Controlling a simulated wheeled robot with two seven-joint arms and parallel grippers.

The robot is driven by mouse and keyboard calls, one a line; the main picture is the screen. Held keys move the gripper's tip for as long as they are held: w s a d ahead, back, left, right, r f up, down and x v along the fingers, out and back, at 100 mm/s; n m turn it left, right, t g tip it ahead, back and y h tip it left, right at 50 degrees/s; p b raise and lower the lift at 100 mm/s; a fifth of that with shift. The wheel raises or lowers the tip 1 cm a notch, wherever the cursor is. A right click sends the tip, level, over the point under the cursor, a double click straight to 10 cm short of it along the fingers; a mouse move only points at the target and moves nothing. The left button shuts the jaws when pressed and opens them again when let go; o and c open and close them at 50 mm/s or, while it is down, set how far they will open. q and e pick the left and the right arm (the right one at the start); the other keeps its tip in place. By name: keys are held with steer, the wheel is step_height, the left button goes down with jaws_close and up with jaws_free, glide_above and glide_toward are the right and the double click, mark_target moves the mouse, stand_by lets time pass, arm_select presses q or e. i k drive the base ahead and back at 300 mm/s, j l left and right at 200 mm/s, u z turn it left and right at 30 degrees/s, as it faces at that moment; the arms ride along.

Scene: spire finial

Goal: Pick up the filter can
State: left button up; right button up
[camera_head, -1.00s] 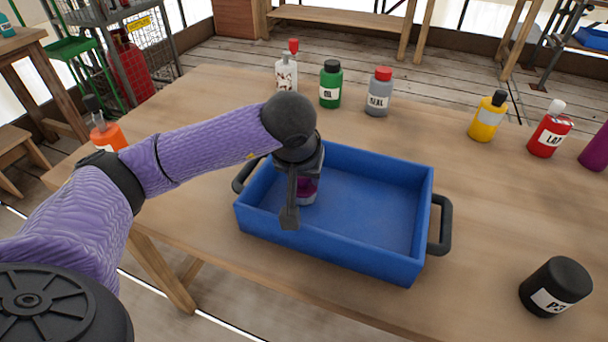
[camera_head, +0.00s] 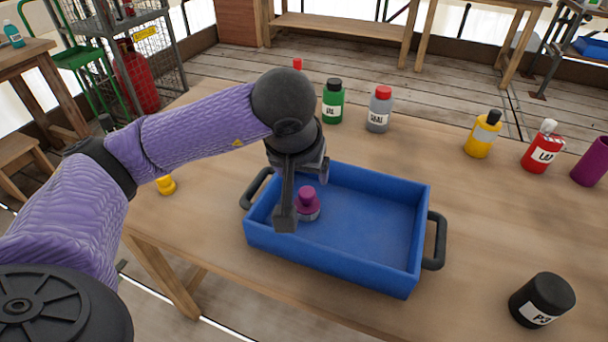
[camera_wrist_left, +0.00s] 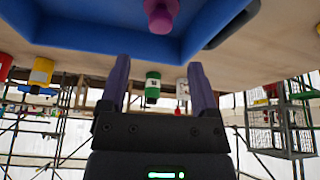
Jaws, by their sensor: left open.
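A black can labelled P3 (camera_head: 542,300), the likely filter can, stands upright on the table at the lower right of the head view, well apart from my grippers. My left gripper (camera_head: 305,200) is open above the left part of the blue tray (camera_head: 420,245). A bottle with a purple cap (camera_head: 306,205) stands in the tray just beneath it; the near finger partly covers it. In the left wrist view the open fingers (camera_wrist_left: 158,62) have nothing between them that they hold, and the purple bottle (camera_wrist_left: 160,14) shows beyond them. My right gripper is out of view.
Green (camera_head: 333,101), grey (camera_head: 379,109), yellow (camera_head: 482,135) and red (camera_head: 542,147) bottles stand along the back, with a purple object (camera_head: 592,162) at the right edge. A small yellow item (camera_head: 166,185) is left of the tray.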

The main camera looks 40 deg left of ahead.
mark_target(546, 296)
steer(key=k, duration=1)
